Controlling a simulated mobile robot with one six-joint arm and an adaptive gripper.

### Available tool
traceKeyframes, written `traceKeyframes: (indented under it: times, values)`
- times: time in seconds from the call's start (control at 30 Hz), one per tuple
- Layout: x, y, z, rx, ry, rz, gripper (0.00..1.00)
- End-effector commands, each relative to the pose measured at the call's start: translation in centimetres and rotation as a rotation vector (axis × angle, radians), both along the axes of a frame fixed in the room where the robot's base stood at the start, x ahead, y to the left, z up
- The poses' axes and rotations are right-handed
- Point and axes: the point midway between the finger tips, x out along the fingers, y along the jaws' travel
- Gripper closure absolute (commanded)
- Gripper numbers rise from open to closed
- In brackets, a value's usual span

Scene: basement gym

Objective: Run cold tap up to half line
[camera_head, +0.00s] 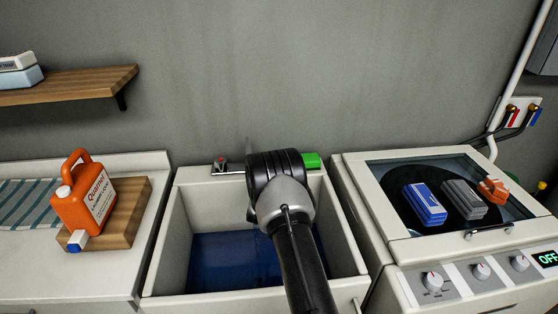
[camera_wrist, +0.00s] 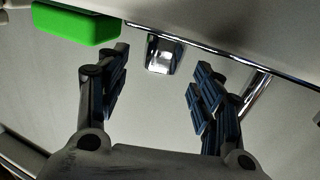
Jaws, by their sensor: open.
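The pale sink (camera_head: 182,232) stands in the middle of the head view, with a dark blue surface (camera_head: 215,262), seemingly water, low inside it. No half line can be made out. A chrome tap part with a red mark (camera_head: 221,164) is at the left of its back rim. My arm's wrist covers the middle of the rim, so the cold tap handle cannot be made out. In the wrist view, my gripper (camera_wrist: 162,64) is open and empty, with a square-ended chrome fitting (camera_wrist: 163,54) showing between its fingers. I cannot tell whether they touch it.
A green block (camera_head: 311,160) sits on the back rim right of my wrist; it also shows in the wrist view (camera_wrist: 76,23).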

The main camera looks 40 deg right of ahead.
Motion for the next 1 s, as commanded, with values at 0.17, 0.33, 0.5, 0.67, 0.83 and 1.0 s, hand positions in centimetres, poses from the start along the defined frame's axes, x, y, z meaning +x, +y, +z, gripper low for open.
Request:
traceKeyframes:
  times: [0.17,0.33,0.5,0.67,0.83,1.0]
  values:
    - [1.9,-2.2,-0.2,0.0,-0.001,0.0,0.4]
    - [2.8,-3.2,0.0,-0.001,-0.001,0.0,0.4]
    - [3.0,-3.4,0.0,-0.001,0.001,0.001,0.4]
    - [3.0,-3.4,0.0,-0.001,0.001,0.001,0.4]
    - [3.0,-3.4,0.0,0.0,0.0,0.001,0.51]
    - [3.0,-3.4,0.0,0.0,0.0,0.001,0.62]
